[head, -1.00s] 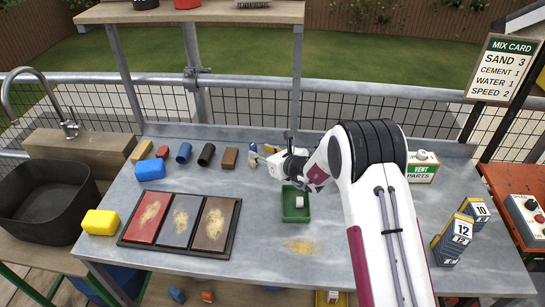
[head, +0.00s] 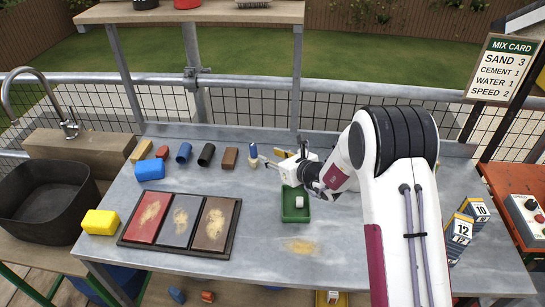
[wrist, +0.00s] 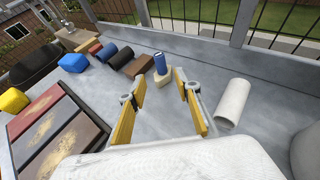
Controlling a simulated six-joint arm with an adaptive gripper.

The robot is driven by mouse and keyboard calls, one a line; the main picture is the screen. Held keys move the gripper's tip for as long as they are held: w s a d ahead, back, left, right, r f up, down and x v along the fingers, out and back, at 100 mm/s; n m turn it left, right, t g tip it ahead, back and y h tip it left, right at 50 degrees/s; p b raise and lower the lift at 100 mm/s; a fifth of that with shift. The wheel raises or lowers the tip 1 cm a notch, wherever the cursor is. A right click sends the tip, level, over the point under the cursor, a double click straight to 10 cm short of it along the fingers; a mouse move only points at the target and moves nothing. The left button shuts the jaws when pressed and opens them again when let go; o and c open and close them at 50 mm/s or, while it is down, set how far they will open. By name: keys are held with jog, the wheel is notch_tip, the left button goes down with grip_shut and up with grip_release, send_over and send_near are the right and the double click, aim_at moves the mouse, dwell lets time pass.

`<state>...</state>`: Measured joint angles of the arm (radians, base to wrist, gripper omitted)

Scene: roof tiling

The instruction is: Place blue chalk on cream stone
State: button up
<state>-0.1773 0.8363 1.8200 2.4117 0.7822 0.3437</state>
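The blue chalk (head: 253,149) stands upright on the cream stone (head: 253,164) in the middle back of the bench. In the wrist view the chalk (wrist: 160,63) rests on top of the stone (wrist: 162,78), beyond my fingertips. My gripper (wrist: 160,104) is open and empty, its two yellow-padded fingers spread wide apart. In the head view my gripper (head: 272,159) is to the right of the chalk and stone, with a gap between them.
A green tray (head: 295,217) holds a small white piece. A white cylinder (wrist: 233,102) lies right of my fingers. Colored tiles (head: 181,219) lie front left. Numbered boxes (head: 460,238) stand at the right.

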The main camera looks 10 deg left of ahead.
dwell(0.6)
jog(key=s+a+r+n+g+y, duration=0.25)
jog(key=s+r+n, duration=0.6)
jog(key=r, duration=0.45)
jog(key=s+d+r+n+g, duration=0.3)
jog(key=s+r+n, duration=0.4)
jog(key=s, duration=0.6)
jog(key=s+d+n+h, duration=1.1)
jog(key=s+d+n, duration=0.1)
jog(key=s+d, duration=1.2)
jog(key=shift+s+d+r+t, duration=0.15)
jog(key=shift+s+d+t, duration=0.15)
jog(key=shift+s+t, duration=0.15)
